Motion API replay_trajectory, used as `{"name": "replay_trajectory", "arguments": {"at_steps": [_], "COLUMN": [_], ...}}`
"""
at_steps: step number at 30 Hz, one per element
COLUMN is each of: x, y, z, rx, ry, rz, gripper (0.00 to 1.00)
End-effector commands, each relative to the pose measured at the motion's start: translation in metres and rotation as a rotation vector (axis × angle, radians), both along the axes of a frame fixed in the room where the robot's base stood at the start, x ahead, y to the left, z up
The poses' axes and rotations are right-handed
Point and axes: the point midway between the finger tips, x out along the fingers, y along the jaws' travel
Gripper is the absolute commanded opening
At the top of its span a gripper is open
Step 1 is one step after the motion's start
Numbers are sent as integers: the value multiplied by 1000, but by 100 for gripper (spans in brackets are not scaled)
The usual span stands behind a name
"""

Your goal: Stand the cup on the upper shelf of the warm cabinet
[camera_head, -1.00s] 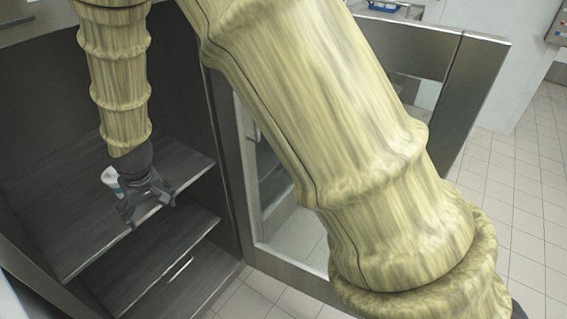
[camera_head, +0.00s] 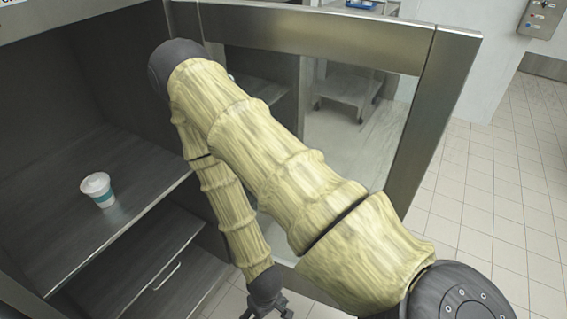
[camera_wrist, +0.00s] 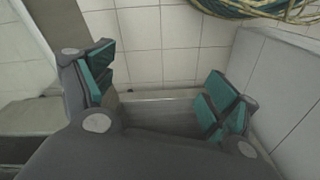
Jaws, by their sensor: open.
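The cup (camera_head: 98,189), white with a teal band and a pale lid, stands upright on the upper shelf (camera_head: 130,170) of the warm cabinet. Nothing touches it. My gripper (camera_head: 268,310) is outside the cabinet, low and to the right of the shelves, well apart from the cup. In the head view it is partly cut off by the bottom edge. In the wrist view my gripper (camera_wrist: 158,92) has its teal-padded fingers spread, with nothing between them. The cup does not show in the wrist view.
The glazed cabinet door (camera_head: 310,95) stands open on the right, behind my arm. A lower shelf (camera_head: 150,240) with a handle (camera_head: 168,276) lies below. Tiled floor (camera_head: 500,210) is clear at right. A coiled yellow and green hose (camera_wrist: 265,8) shows in the wrist view.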

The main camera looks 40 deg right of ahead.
Motion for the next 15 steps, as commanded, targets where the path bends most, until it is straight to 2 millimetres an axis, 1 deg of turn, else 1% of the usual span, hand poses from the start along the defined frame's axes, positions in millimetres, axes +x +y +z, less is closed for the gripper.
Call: {"name": "replay_trajectory", "arguments": {"at_steps": [1,3,6,9,15], "x": [-18,-35,-51,-57,-58], "y": [-6,-13,-20,-22,-23], "z": [-5,-9,-11,-13,-13], "rx": [-7,-17,-27,-32,-32], "ry": [14,22,30,32,32], "rz": [-4,-8,-11,-12,-11], "gripper": [87,87,87,87,87]}}
